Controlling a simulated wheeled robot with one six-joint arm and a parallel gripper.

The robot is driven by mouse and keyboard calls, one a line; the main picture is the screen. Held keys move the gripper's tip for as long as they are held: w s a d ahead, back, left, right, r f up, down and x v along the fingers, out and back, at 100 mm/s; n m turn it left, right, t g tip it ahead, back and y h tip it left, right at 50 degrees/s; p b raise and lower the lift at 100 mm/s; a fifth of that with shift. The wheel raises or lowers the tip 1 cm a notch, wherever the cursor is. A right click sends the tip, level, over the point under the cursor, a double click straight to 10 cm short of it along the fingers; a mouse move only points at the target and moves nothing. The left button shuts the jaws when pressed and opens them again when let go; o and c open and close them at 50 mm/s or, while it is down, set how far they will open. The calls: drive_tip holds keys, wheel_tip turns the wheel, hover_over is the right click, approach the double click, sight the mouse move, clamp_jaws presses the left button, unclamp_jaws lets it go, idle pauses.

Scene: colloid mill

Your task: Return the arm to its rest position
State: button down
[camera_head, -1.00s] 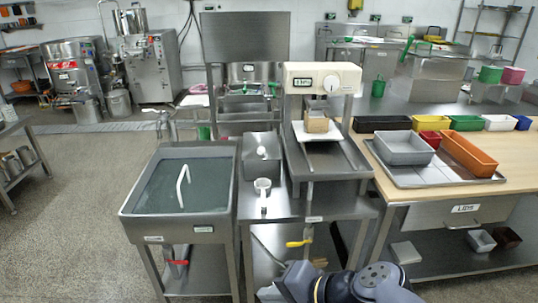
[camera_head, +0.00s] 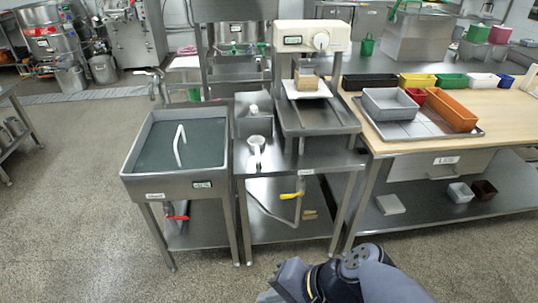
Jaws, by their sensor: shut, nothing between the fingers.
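Part of my arm (camera_head: 345,275) shows at the bottom of the head view, right of centre, as a dark grey and bluish link with a yellow band and a round joint cap. It is in front of the steel stands and looks apart from them. The rest of the arm runs out of the picture at the bottom. My gripper and its fingers are not in the frame.
A steel sink (camera_head: 182,152) on legs stands left of a cream machine with a dial (camera_head: 312,36). A wooden-topped bench (camera_head: 440,140) with a grey bin (camera_head: 390,103) and an orange bin (camera_head: 453,109) is at the right. The floor (camera_head: 90,225) at left is clear.

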drive_tip(key=shift+s+d+f, duration=0.1)
drive_tip(key=shift+s+f, duration=0.15)
drive_tip(key=shift+s, duration=0.3)
drive_tip(key=shift+f, duration=0.1)
